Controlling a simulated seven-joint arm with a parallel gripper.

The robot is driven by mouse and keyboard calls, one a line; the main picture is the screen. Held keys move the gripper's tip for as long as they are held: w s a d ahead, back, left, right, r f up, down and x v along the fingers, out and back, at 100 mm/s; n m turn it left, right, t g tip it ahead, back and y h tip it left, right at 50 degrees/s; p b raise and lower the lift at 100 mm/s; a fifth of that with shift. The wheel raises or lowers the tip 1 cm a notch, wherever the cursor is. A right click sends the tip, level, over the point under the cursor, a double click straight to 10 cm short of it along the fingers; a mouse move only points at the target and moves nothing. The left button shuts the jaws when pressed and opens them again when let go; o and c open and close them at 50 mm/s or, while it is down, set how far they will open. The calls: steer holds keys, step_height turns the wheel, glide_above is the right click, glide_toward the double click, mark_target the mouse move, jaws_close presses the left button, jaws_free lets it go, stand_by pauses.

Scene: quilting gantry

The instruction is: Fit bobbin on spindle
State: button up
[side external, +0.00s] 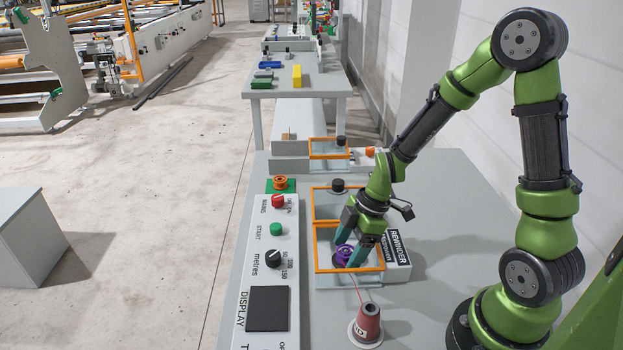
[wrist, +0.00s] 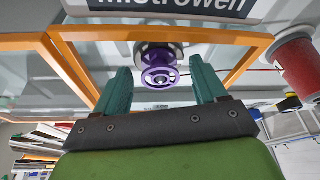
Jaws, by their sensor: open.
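The purple bobbin (side external: 344,256) is inside the near orange-framed bay of the rewinder. In the wrist view the bobbin (wrist: 160,78) is face-on, its hub and spoked flange visible. It lines up with a grey-brown round spindle mount (wrist: 153,49) just behind it and appears to be on the spindle; how far it is seated cannot be told. My gripper (side external: 348,250) reaches down into the bay. In the wrist view its teal fingers (wrist: 163,80) are open, one on each side of the bobbin, with a gap on both sides.
Orange frame bars (side external: 318,250) with clear panels surround the bay. The rewinder label block (side external: 398,262) is close on the right. A red thread cone (side external: 369,322) stands in front, its thread running toward the bay.

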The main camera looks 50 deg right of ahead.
steer(key=v, duration=1.7)
steer(key=shift+d+f, duration=0.1)
steer(key=s+a+r+m+t+h, duration=0.1)
steer(key=s+a+r+m+t, duration=0.4)
steer(key=m, duration=1.1)
steer(key=shift+s+a+r, duration=0.5)
steer(key=shift+a+r, duration=0.25)
steer(key=shift+a, duration=0.35)
